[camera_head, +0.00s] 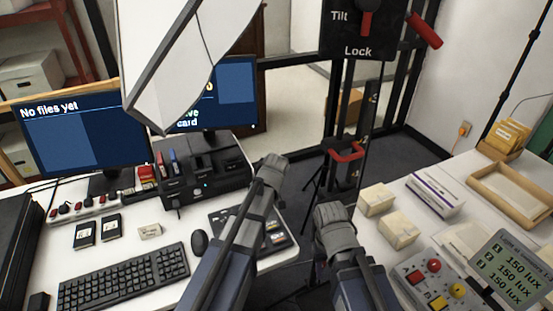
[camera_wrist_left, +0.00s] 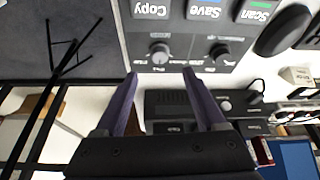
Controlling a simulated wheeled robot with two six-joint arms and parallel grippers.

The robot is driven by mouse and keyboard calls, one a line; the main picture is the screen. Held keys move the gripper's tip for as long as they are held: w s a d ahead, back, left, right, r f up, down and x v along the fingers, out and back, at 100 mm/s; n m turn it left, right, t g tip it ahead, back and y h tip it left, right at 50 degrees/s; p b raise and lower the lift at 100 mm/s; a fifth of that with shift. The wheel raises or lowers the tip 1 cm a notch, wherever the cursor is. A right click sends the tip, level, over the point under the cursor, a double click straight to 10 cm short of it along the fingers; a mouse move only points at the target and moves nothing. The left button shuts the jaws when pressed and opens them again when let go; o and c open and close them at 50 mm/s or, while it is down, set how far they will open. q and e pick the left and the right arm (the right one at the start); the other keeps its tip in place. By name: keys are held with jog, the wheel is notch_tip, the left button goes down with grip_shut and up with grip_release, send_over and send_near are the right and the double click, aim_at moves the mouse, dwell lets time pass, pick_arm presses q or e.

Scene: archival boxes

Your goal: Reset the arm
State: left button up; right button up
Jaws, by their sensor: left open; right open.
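My left gripper (camera_wrist_left: 159,74) is open and empty in the left wrist view, its two purple fingers apart. In that view a grey panel (camera_wrist_left: 200,30) with Scan, Save and Copy labels and two knobs lies beyond the fingertips; I cannot tell the gap. In the head view my left arm reaches up past the mouse, with its end (camera_head: 270,166) beside the black card-slot unit (camera_head: 205,172). My right gripper (camera_head: 334,214) is in the lower middle, between the two tables, with nothing visible in it. Its fingers are hard to make out.
The left desk has a keyboard (camera_head: 118,273), a mouse (camera_head: 199,243) and monitors (camera_head: 85,132). The right table has cream boxes (camera_head: 399,231), a wooden tray (camera_head: 512,193) and a control box (camera_head: 437,283). A large white panel (camera_head: 180,60) hangs in front at upper left.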

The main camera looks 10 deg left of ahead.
pick_arm(q)
jog(key=s+d+m, duration=0.1)
jog(key=s+d, duration=0.1)
jog(key=s, duration=0.1)
jog(key=s+d+m+p, duration=0.1)
jog(key=s+m, duration=0.1)
jog(key=s, duration=0.1)
jog(key=s+d+m+g+h, duration=0.1)
jog(key=s+d+m, duration=0.1)
jog(key=s, duration=0.1)
jog(key=shift+s+d+r, duration=0.2)
jog(key=shift+s+d, duration=0.05)
jog(key=shift+d, duration=0.05)
jog(key=s+d+m+g, duration=0.1)
jog(key=s+d+m, duration=0.1)
jog(key=s, duration=0.4)
jog(key=s+d+m+g+p, duration=0.1)
jog(key=s+d+m, duration=0.2)
jog(key=s+m, duration=0.2)
jog(key=shift+s+r+h+p, duration=0.3)
jog(key=shift+s+h, duration=0.1)
jog(key=shift+s, duration=0.1)
pick_arm(e)
notch_tip(320, 180, up, 2)
jog(key=shift+r, duration=0.25)
